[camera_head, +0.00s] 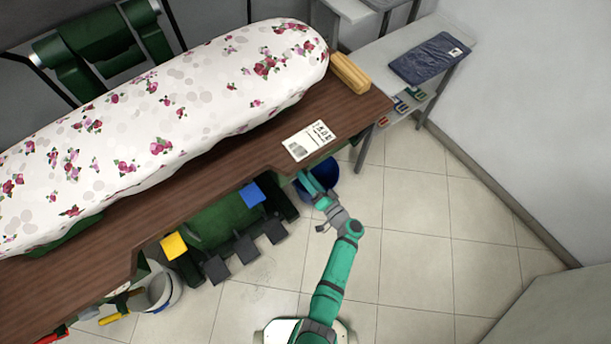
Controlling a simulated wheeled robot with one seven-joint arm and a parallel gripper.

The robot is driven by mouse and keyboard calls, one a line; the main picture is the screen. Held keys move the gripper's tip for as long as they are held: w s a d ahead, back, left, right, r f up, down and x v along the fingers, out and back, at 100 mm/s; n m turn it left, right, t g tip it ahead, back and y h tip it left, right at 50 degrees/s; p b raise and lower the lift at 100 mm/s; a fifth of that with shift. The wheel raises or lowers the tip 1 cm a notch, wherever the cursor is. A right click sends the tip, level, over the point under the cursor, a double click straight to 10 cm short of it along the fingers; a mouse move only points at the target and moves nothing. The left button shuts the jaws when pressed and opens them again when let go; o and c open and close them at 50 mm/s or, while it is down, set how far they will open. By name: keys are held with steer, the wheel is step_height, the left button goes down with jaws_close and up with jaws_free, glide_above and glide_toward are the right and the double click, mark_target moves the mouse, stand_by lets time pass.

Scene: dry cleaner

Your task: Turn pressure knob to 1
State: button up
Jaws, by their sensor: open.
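The pressure knob does not show in this view. The ironing machine stands at the wooden table (345,115), with a white floral padded board (165,115) on top and green parts and pedals (245,248) below. My teal arm rises from the bottom centre, bends over the floor and reaches up to the table's front edge near the paper sheet.
A printed sheet (309,140) and a yellow block (350,73) lie on the table. A blue bin (326,178) stands beneath its edge; a white bucket (162,290) stands lower left. A shelf with a folded blue cloth (430,58) is upper right. The tiled floor to the right is clear.

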steer(key=v, duration=1)
steer(key=shift+s+d, duration=0.2)
steer(key=shift+s, duration=0.15)
